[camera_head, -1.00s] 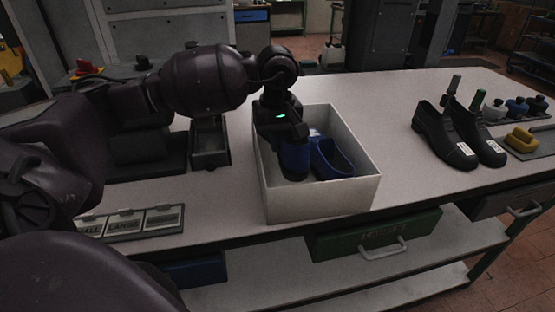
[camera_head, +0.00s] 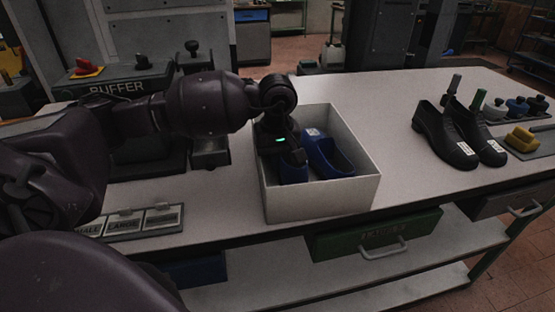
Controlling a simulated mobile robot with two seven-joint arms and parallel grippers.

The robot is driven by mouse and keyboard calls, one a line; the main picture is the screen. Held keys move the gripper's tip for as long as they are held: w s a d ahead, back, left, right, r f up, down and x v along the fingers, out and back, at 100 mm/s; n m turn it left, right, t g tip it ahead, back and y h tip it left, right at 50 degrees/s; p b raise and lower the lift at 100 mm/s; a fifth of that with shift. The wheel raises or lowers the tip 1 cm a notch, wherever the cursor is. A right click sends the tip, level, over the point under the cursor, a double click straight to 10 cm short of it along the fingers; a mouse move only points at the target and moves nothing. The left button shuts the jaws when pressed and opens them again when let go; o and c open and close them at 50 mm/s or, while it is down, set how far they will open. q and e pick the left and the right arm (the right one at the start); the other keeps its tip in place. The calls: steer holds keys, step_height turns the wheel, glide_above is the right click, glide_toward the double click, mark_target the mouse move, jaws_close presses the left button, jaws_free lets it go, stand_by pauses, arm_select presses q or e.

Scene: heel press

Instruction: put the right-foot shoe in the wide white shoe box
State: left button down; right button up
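The wide white shoe box (camera_head: 318,203) stands open on the bench, with two blue shoes inside. One blue shoe (camera_head: 293,174) is at the left of the box, under my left gripper (camera_head: 293,156), partly hidden by it and by the box's front wall. My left gripper reaches down into the box and appears shut on this shoe; its fingertips are hard to make out. The other blue shoe (camera_head: 330,160), with a white label, lies beside it on the right. I cannot tell which foot each is for. My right gripper is out of view.
A pair of black shoes (camera_head: 460,138) stands at the right, near several small jars (camera_head: 517,106) and a yellow block (camera_head: 522,136). Size labels (camera_head: 145,221) lie at the front left. The bench between box and black shoes is clear.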

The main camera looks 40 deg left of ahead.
arm_select(q)
steer(key=shift+f+b, duration=0.35)
steer(key=shift+f, duration=0.1)
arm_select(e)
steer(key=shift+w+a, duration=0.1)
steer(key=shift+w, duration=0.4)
arm_select(q)
steer(key=c, duration=1.3)
jaws_free()
steer(key=shift+f, duration=0.1)
steer(key=shift+c, duration=0.2)
steer(key=shift+s, duration=0.1)
steer(key=shift+r+p, duration=0.4)
step_height(320, 180, up, 13)
steer(key=shift+f, duration=0.2)
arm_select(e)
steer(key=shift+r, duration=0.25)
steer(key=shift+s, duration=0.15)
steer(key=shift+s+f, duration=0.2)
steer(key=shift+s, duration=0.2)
